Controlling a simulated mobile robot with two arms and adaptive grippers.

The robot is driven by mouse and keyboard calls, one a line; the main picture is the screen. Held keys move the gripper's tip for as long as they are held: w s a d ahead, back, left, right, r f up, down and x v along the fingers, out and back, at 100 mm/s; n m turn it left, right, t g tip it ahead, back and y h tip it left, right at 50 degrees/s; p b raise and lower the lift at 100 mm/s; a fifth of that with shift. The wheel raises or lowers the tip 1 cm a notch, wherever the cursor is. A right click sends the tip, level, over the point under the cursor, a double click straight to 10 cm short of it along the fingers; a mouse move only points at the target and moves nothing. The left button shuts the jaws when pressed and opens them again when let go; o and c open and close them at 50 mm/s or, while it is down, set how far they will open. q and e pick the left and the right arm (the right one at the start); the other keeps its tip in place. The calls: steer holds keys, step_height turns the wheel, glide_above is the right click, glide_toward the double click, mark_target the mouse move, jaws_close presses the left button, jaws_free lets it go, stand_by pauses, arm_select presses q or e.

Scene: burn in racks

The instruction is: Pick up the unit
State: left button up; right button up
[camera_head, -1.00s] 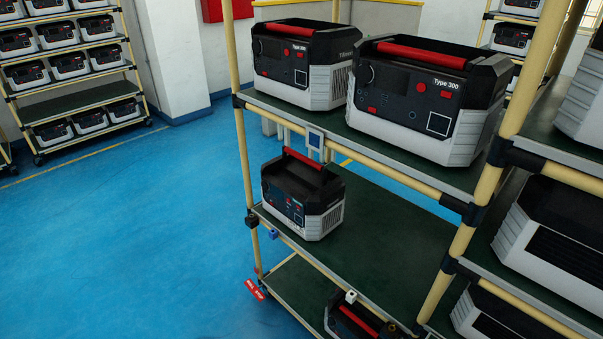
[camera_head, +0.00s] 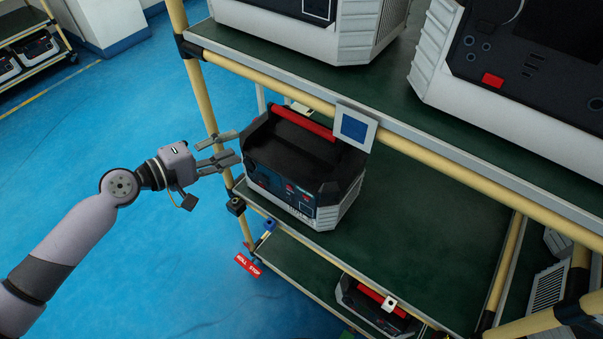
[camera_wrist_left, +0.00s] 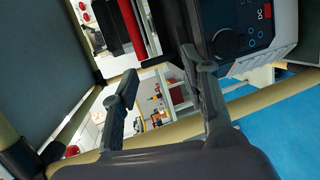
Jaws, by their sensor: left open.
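The unit (camera_head: 300,168) is a black and white box with a red top handle (camera_head: 301,123). It stands upright on the green middle shelf of the rack, near the shelf's left end. My left gripper (camera_head: 232,147) is open and empty at the unit's left side, by the yellow rack post, at about the height of the unit's top. In the left wrist view, my two fingers (camera_wrist_left: 165,85) are spread apart, with the unit's dark front and white casing (camera_wrist_left: 262,30) to the right of them. The red handle also shows there (camera_wrist_left: 128,28). My right gripper is not in view.
Larger units (camera_head: 310,28) stand on the upper shelf (camera_head: 393,85), whose yellow front rail crosses above the unit. A blue label plate (camera_head: 355,127) hangs on it. Another unit (camera_head: 377,305) sits on the lower shelf. The middle shelf (camera_head: 430,215) is bare right of the unit.

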arm_select(q)
step_height(320, 180, up, 3)
steer(key=s+d+h, duration=0.1)
steer(key=s+d, duration=0.1)
steer(key=p, duration=0.3)
glide_toward(297, 122)
steer(key=shift+g, duration=0.4)
steer(key=x, duration=0.5)
steer(key=shift+w+a, duration=0.25)
steer(key=shift+w, duration=0.2)
steer(key=x, duration=0.5)
steer(key=shift+d+r+p, duration=0.1)
steer(key=shift+d+p, duration=0.25)
steer(key=shift+p, duration=0.05)
steer(key=shift+w+d, duration=0.15)
steer(key=shift+d, duration=0.05)
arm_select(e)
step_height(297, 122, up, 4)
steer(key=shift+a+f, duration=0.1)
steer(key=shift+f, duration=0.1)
arm_select(q)
jaws_close()
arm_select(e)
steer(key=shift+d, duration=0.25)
